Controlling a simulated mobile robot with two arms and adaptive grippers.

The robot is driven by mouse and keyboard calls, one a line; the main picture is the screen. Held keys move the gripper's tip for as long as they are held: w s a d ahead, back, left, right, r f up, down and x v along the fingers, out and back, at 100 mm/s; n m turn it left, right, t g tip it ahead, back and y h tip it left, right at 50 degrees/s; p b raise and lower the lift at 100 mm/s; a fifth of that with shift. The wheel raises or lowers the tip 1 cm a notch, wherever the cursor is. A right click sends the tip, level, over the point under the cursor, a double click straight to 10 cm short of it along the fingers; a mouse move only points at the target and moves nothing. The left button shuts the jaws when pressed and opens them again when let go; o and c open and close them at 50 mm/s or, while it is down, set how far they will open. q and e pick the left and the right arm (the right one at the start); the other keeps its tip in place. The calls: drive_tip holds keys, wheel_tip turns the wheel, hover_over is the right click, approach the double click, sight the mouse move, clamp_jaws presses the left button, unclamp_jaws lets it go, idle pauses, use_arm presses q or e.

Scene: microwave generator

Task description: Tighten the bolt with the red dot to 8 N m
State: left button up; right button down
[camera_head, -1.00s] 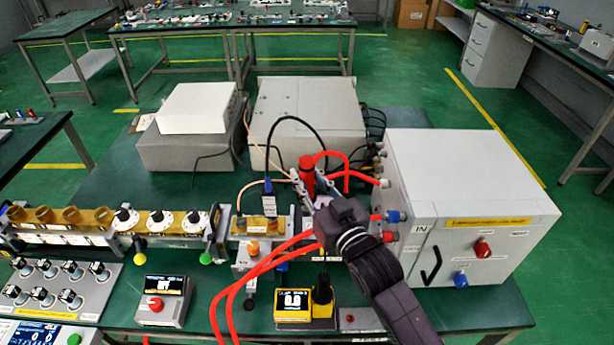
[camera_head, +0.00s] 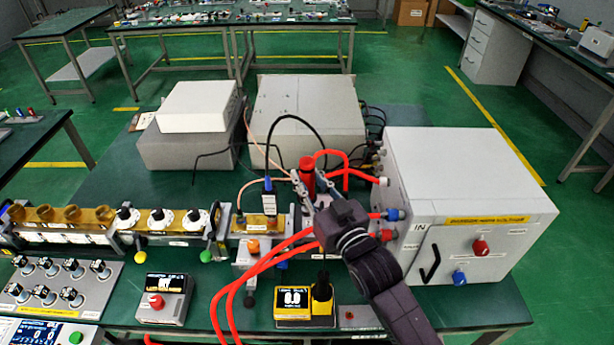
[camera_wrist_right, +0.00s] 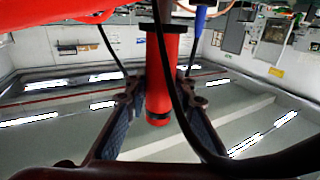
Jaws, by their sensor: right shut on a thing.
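My right gripper (camera_head: 308,192) is shut on a red cylindrical tool (camera_head: 307,172), which stands roughly upright between its fingers behind the connector block. In the right wrist view the tool (camera_wrist_right: 160,85) is a red cylinder with a dark band near one end, with a blue-padded finger of the gripper (camera_wrist_right: 158,112) on either side. A yellow-framed readout (camera_head: 293,300) at the front of the bench seems to show 0.0, with a black holder beside it. I cannot make out the bolt or its red dot; the tool's working end is hidden. My left gripper is not in view.
Red hoses (camera_head: 262,268) loop in front of and behind the gripper. A black cable (camera_head: 296,119) arches over the connector block (camera_head: 256,226). A large grey cabinet (camera_head: 475,175) stands close on the right.

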idle(0.6)
drive_tip(key=shift+f+b, duration=2)
drive_tip(key=shift+f, duration=0.8)
drive_tip(key=shift+f, duration=0.75)
drive_tip(key=shift+f+b, duration=0.3)
drive_tip(key=shift+f, duration=0.3)
idle(0.7)
drive_tip(key=shift+r, duration=0.15)
idle(1.0)
